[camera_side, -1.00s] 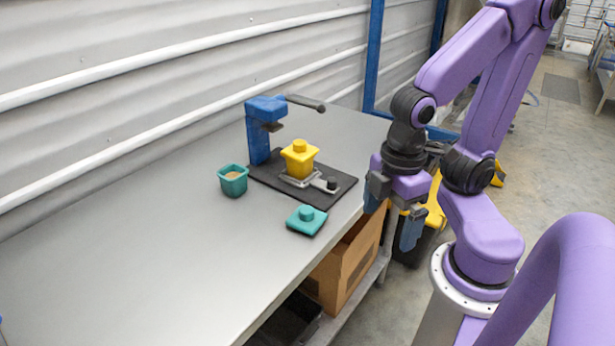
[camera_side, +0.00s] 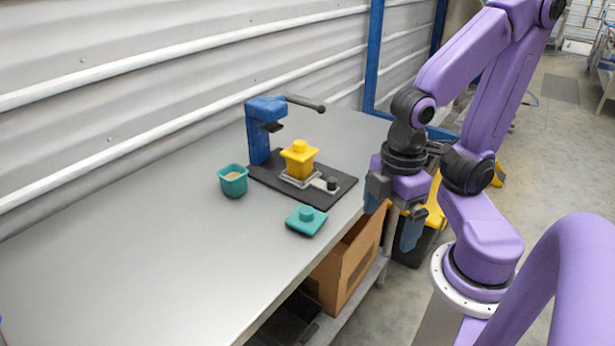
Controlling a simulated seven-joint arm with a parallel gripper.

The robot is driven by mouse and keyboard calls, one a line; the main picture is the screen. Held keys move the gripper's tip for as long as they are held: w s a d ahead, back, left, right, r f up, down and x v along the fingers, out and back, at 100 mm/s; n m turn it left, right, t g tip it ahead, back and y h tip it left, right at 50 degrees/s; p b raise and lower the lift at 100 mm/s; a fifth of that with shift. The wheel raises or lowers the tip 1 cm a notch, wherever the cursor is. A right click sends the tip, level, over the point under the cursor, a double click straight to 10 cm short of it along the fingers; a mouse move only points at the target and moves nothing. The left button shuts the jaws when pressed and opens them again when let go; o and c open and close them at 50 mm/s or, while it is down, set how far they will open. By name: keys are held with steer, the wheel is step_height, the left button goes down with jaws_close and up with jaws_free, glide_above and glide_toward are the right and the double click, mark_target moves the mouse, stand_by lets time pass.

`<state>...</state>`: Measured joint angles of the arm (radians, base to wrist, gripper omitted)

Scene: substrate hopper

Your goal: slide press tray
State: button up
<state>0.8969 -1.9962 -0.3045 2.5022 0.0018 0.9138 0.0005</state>
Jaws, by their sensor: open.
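The blue press (camera_side: 258,135) stands at the back of a dark base plate (camera_side: 298,195), its black lever pointing right. The light grey press tray (camera_side: 301,182) lies on the plate, with a black knob (camera_side: 332,183) at its right end. A yellow hopper-like block (camera_side: 299,162) with a knobbed top sits on the tray, in front and to the right of the press column. My gripper (camera_side: 392,219) is open and empty, fingers pointing down, to the right of the plate near the table's edge. It touches nothing that I can see.
The table (camera_side: 150,260) is bare at the left. A corrugated wall runs behind; a cardboard box (camera_side: 345,265) sits below.

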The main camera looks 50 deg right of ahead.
steer(key=shift+c, duration=0.3)
steer(key=c, duration=0.5)
steer(key=shift+w+r, duration=0.1)
steer(key=shift+w, duration=0.3)
steer(key=shift+c, duration=1.4)
step_height(320, 180, up, 6)
steer(key=m, duration=1.5)
glide_above(331, 179)
step_height(331, 179, down, 17)
steer(key=shift+s+r, duration=0.15)
steer(key=shift+c, duration=0.4)
jaws_close()
